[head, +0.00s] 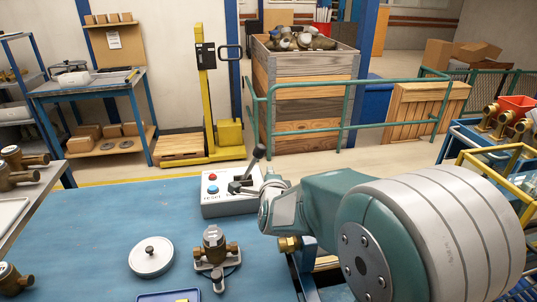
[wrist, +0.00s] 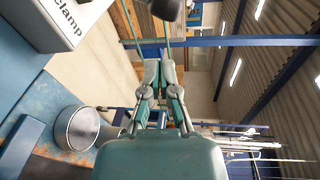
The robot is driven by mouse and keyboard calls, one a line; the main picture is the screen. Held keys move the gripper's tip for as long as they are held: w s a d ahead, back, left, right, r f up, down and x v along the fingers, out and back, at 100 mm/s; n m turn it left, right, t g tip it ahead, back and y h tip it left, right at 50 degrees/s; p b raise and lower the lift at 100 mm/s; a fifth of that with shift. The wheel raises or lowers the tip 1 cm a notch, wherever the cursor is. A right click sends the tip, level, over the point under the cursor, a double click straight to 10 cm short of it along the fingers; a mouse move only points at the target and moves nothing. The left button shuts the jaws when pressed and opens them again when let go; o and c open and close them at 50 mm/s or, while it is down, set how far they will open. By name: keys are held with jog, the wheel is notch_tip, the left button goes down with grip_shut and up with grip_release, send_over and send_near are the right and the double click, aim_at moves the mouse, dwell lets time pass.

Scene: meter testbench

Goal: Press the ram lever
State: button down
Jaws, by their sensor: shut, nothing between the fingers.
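A grey control box (head: 230,203) stands on the blue bench, with a red button, a blue button and printed lettering on its face. A lever with a black ball knob (head: 259,152) rises from its right part, tilted to the right. In the wrist view, a light box (wrist: 62,22) marked "clamp" is at the upper left, and a dark rounded knob (wrist: 167,9) is at the top edge, beyond my fingertips. My gripper (wrist: 160,62) is shut and empty, just short of that knob with no contact visible. In the head view my arm hides most of the gripper.
A round lidded dish (head: 151,260) and a brass-fitted meter (head: 213,248) stand on the blue bench (head: 110,215) in front of the box. A blue-rimmed tray (head: 168,297) lies at the front edge. The bench left of the box is clear.

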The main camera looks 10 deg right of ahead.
aim_at(252, 164)
jog(key=w+m, duration=0.1)
jog(key=f+m+t+h, duration=0.1)
jog(key=shift+w+d+f+m, duration=0.15)
jog(key=shift+w+d+m, duration=0.1)
jog(key=shift+w+m, duration=0.15)
jog(key=w+d, duration=0.1)
jog(key=w, duration=0.9)
jog(key=shift+d+f, duration=0.25)
jog(key=shift+d, duration=0.1)
jog(key=shift+s, duration=0.1)
